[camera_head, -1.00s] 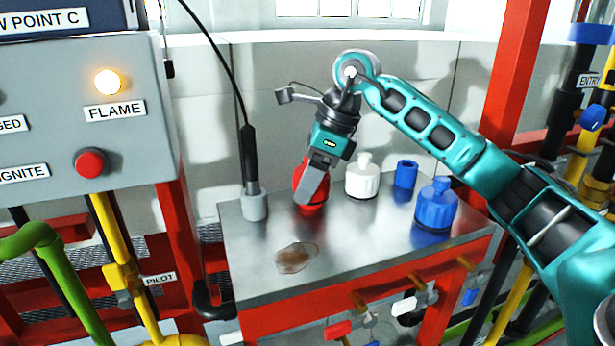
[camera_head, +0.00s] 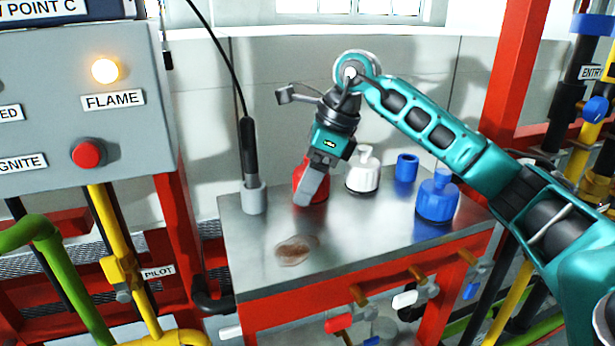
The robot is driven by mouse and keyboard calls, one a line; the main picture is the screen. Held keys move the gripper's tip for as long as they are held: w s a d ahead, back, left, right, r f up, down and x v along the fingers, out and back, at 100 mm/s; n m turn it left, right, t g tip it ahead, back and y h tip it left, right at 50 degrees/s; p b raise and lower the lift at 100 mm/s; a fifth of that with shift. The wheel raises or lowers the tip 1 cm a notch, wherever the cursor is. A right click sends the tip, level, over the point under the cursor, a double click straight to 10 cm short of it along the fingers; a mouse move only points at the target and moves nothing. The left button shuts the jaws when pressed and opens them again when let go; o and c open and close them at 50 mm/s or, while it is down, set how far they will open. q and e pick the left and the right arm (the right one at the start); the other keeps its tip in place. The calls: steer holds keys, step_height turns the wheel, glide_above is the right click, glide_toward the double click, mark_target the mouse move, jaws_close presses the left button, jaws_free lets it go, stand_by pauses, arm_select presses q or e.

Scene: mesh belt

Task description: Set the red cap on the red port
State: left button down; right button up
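A red piece (camera_head: 322,189) stands on the metal tabletop (camera_head: 350,235), partly hidden behind the fingers of my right gripper (camera_head: 309,192). I cannot tell whether it is the red cap, the red port or both together. My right gripper reaches down from above, with its fingers tilted to the lower left across the front of the red piece. One finger hides the other, so its opening and any grip are unclear. My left gripper is not in view.
A white knobbed piece (camera_head: 362,175), a blue tube (camera_head: 406,168) and a blue knobbed piece (camera_head: 437,203) stand right of the red piece. A grey socket with a black cable (camera_head: 253,198) stands left. A brown stain (camera_head: 295,250) marks the otherwise clear front.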

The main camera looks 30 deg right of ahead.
steer(key=shift+s+d+r+p, duration=0.1)
steer(key=shift+d+r+p, duration=0.1)
steer(key=shift+r+p, duration=0.35)
steer(key=shift+s+d+r+p, duration=0.2)
steer(key=shift+r+p, duration=0.15)
steer(key=shift+r, duration=0.3)
steer(key=shift+s+d+r+p, duration=0.1)
steer(key=shift+d+r+p, duration=0.1)
steer(key=shift+r+p, duration=0.35)
steer(key=shift+p+v, duration=0.8)
steer(key=shift+v, duration=0.6)
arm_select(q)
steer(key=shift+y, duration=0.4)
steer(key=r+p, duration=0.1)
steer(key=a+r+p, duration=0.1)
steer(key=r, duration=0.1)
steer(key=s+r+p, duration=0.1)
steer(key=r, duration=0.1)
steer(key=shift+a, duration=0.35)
arm_select(e)
steer(key=v, duration=0.4)
steer(key=shift+r, duration=0.25)
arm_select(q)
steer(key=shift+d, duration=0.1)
